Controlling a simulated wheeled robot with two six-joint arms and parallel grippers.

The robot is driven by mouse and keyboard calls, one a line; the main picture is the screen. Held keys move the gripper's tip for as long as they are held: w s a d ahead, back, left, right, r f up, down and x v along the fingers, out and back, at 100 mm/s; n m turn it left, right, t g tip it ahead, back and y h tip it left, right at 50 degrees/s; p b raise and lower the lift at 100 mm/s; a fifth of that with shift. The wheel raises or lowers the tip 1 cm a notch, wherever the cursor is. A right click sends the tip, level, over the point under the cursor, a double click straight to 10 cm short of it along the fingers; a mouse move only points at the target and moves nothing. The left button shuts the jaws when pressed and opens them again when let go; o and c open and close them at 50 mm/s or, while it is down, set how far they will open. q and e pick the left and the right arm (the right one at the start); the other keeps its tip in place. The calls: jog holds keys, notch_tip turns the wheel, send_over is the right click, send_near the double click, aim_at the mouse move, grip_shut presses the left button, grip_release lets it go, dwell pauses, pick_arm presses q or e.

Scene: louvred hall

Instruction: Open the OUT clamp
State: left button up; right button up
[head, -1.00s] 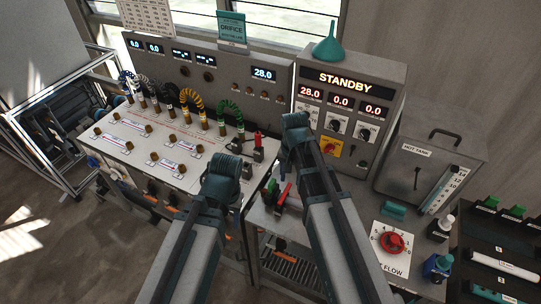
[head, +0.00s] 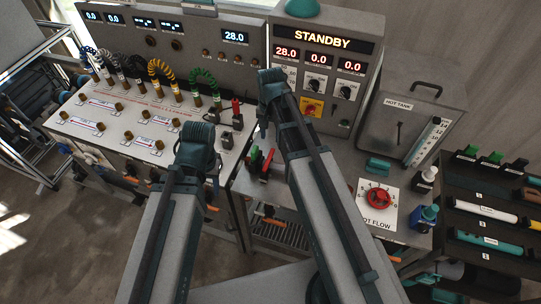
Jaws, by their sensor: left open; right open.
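No label reading OUT is legible, so I cannot tell which clamp is the OUT clamp. A clamp with a red lever (head: 237,112) stands at the right end of the white-topped bench, with a dark fitting beside it. A green-handled part (head: 255,158) and a red-handled part (head: 267,164) stand upright on the bench between my arms. My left gripper (head: 213,182) is open, pointing down over the bench's front right, apart from the levers as far as I can see. My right gripper (head: 262,128) is open, in front of the STANDBY panel. Its arm hides part of the bench.
The STANDBY panel (head: 322,45) stands at the back. A hot tank (head: 410,120) and red flow knob (head: 379,198) are to the right. A dark rack of cylinders (head: 490,205) is at far right. Hose loops (head: 160,75) rise from the bench at left.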

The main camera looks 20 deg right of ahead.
aim_at(271, 154)
notch_tip(271, 154, down, 10)
jog(key=b, duration=0.8)
jog(key=shift+r, duration=0.2)
jog(key=shift+r, duration=0.1)
grip_shut()
dwell(0.7)
